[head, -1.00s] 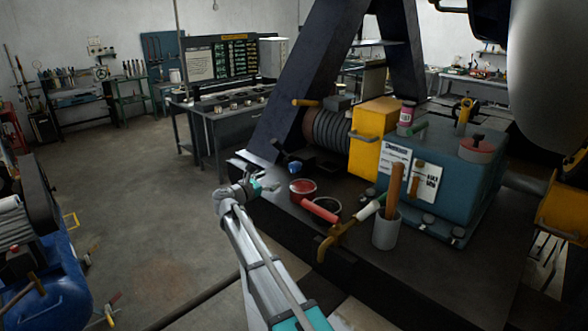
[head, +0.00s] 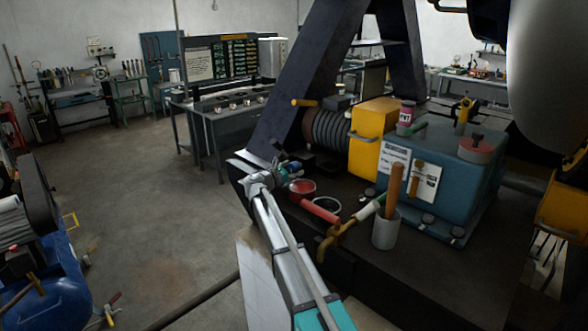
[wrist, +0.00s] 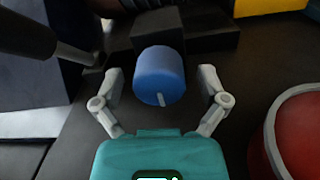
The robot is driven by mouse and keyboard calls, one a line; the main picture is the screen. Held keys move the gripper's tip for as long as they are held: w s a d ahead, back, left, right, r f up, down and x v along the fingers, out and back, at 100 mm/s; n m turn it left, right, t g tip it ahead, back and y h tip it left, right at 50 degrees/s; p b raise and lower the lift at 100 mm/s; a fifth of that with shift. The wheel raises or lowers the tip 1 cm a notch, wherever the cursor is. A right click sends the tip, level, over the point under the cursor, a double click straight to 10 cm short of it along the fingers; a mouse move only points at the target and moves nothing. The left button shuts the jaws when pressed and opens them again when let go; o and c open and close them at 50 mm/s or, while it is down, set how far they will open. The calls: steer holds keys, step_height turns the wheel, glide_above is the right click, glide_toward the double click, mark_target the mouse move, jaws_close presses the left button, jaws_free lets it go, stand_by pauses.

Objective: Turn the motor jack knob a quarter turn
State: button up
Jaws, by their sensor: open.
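The blue motor jack knob (wrist: 158,72) is a short cylinder with a pale mark low on its near face, in the middle of the wrist view. It sits against a black block (wrist: 205,36). My gripper (wrist: 160,90) is open, one finger on each side of the knob, with visible gaps on both sides. I cannot tell how deep the fingertips reach. In the head view my gripper (head: 283,171) is at the left edge of the dark machine base, and the knob is mostly hidden there.
A red round container (wrist: 301,130) stands close on the right. In the head view a red-handled tool (head: 320,211), a brass lever (head: 340,236) and a grey cup (head: 385,232) with a wooden handle in it stand right of my arm. Open floor lies left.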

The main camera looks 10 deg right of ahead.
steer(key=shift+w+d, duration=0.1)
steer(key=c, duration=1.1)
steer(key=shift+c, duration=0.2)
steer(key=shift+n, duration=0.4)
